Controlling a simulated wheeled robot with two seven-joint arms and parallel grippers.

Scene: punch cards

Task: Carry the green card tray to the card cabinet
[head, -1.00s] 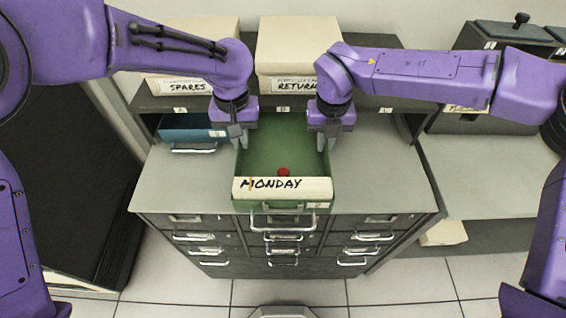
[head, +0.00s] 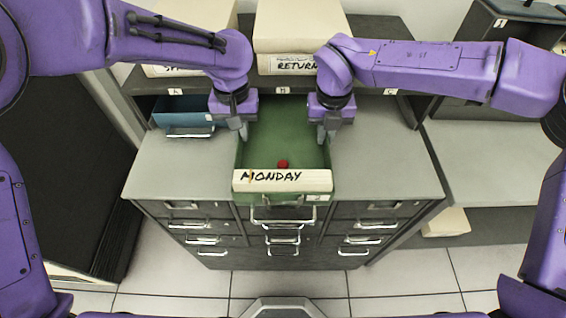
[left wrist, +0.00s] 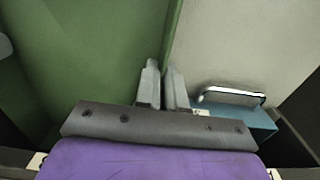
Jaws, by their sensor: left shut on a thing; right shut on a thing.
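The green card tray (head: 283,146) shows in the middle of the head view, over the grey top of a drawer cabinet (head: 385,165). Its white front label reads MONDAY, and a small red round thing (head: 283,164) is inside. My left gripper (head: 243,134) is shut on the tray's left wall and my right gripper (head: 323,135) on its right wall. In the left wrist view the left fingers (left wrist: 163,88) pinch the green wall (left wrist: 172,40). I cannot tell whether the tray touches the cabinet top.
A shelf with slots labelled A, B and C (head: 370,88) stands at the back. A blue tray (head: 187,116) sits in slot A. Cream boxes (head: 298,40) stand on the shelf. Dark furniture (head: 70,180) stands at left, a grey counter (head: 480,165) at right.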

